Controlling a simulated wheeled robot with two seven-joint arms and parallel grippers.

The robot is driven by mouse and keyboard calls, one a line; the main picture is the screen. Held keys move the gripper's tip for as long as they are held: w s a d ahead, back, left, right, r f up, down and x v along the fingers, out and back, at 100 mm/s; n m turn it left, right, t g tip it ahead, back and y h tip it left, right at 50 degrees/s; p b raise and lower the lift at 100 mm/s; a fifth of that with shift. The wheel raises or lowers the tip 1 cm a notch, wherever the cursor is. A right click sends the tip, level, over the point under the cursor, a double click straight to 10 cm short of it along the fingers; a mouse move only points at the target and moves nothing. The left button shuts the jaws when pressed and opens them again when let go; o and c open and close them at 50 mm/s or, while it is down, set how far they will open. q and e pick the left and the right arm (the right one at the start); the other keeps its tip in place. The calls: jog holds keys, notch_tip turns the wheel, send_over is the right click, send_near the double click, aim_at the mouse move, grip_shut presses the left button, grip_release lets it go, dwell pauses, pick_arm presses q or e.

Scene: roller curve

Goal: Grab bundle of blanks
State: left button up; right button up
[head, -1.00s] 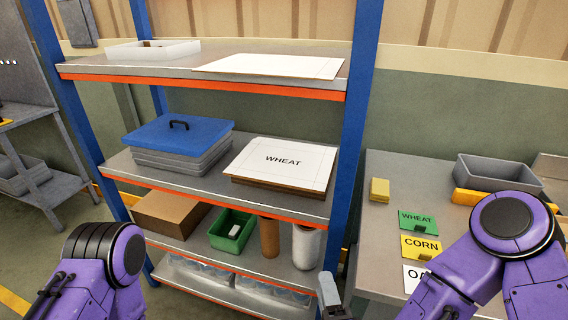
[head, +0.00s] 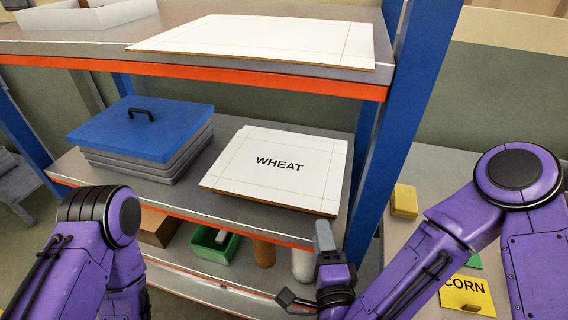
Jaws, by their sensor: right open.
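The bundle of blanks is a flat white stack marked WHEAT (head: 278,185) with brown edges, lying on the middle shelf (head: 190,197) right of the blue-lidded stack. Another white sheet (head: 255,40) lies on the top shelf. My right gripper (head: 305,270) is in front of the shelf near its right post, below and in front of the WHEAT bundle's near right corner. Its fingers are spread apart with nothing between them, and it does not hold the bundle. My left arm shows at lower left, but its gripper is out of the picture.
A blue-lidded grey stack (head: 140,130) stands left of the bundle with a gap between. The blue post (head: 395,130) rises close to the bundle's right. Below are a green bin (head: 213,243) and a brown roll (head: 263,252). A yellow block (head: 404,200) and CORN card (head: 466,296) lie on the right table.

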aim_at(307, 210)
jog(key=shift+y, duration=0.3)
jog(key=w, duration=0.1)
jog(key=w+a+p, duration=0.1)
jog(key=w, duration=0.1)
jog(key=w+a, duration=0.1)
jog(key=shift+w, duration=0.15)
jog(key=w+p, duration=0.2)
jog(key=w, duration=0.2)
jog(key=shift+a+f+p, duration=0.1)
jog(key=shift+p, duration=0.2)
jog(key=shift+w+f, duration=0.1)
jog(key=shift+w+a+f, duration=0.1)
jog(key=shift+a, duration=0.1)
jog(key=c, duration=0.4)
grip_shut()
pick_arm(q)
jog(key=shift+s+r, duration=0.3)
jog(key=shift+r, duration=0.3)
jog(key=shift+s+r, duration=0.3)
jog(key=shift+r, duration=0.25)
